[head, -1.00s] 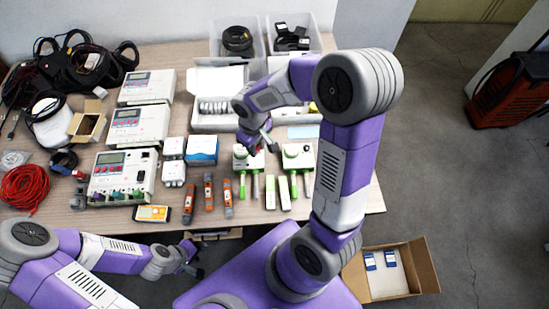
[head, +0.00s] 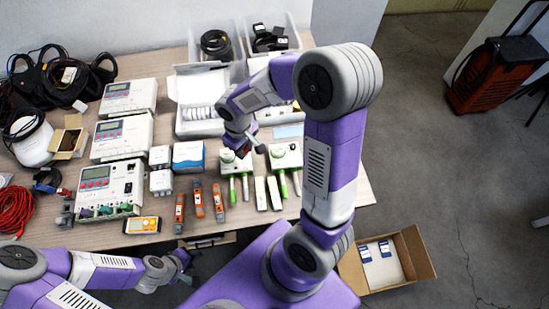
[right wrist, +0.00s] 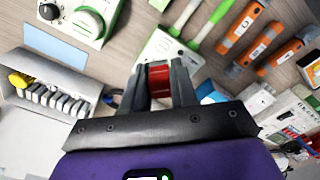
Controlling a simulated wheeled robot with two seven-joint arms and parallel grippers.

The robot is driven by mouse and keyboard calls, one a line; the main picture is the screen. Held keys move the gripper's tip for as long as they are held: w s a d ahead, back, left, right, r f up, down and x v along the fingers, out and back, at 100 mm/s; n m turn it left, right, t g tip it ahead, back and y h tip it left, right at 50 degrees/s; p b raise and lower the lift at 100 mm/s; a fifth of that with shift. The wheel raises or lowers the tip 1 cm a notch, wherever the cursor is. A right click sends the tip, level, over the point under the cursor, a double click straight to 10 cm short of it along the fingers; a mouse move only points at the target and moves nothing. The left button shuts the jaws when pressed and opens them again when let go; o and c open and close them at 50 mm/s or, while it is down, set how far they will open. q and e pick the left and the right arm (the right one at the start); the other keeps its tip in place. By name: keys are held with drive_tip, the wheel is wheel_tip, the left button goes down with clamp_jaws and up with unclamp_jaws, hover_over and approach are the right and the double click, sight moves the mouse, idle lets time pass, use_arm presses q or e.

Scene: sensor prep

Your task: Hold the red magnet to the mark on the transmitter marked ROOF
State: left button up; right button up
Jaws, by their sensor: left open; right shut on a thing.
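Two white-and-green transmitters stand side by side at the right part of the table, a left one (head: 228,166) and a right one (head: 286,157). I cannot read which is marked ROOF. My right gripper (head: 244,151) is shut on the red magnet (right wrist: 159,80), at the left transmitter's upper right. In the right wrist view the magnet sits between the fingers (right wrist: 160,74), beside the white-and-green transmitter body (right wrist: 165,47). I cannot tell whether it touches. The mark is not discernible. My left gripper (head: 186,268) is open and empty, in front of the table's front edge.
Orange-and-grey tools (head: 199,199) and a yellow meter (head: 141,225) lie left of the transmitters. A blue-and-white box (head: 188,156) stands close on the left. An open white case (head: 197,128) lies behind. A cardboard box (head: 416,253) stands on the floor at right.

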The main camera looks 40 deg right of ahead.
sight(296, 160)
drive_tip(key=s+d+m, duration=0.1)
drive_tip(key=d, duration=0.1)
drive_tip(key=s+d+m, duration=0.2)
drive_tip(key=d, duration=0.1)
drive_tip(key=s+d+m, duration=0.1)
drive_tip(key=d, duration=0.1)
drive_tip(key=shift+s+d+f+m, duration=0.25)
drive_tip(key=shift+d+f+m, duration=0.05)
drive_tip(key=shift+d+f, duration=0.1)
drive_tip(key=s+d+m, duration=0.4)
drive_tip(key=s+d, duration=0.1)
drive_tip(key=shift+d+f, duration=0.15)
drive_tip(key=shift+f, duration=0.05)
drive_tip(key=shift+s+f, duration=0.1)
drive_tip(key=shift+s, duration=0.05)
drive_tip(key=shift+f+b, duration=1.7)
drive_tip(key=shift+f, duration=0.2)
drive_tip(key=shift+f+b, duration=0.9)
drive_tip(key=shift+b, duration=0.15)
drive_tip(key=shift+r, duration=0.1)
idle(1.8)
wheel_tip(296, 160, up, 7)
drive_tip(key=p, duration=0.5)
drive_tip(key=shift+p, duration=0.4)
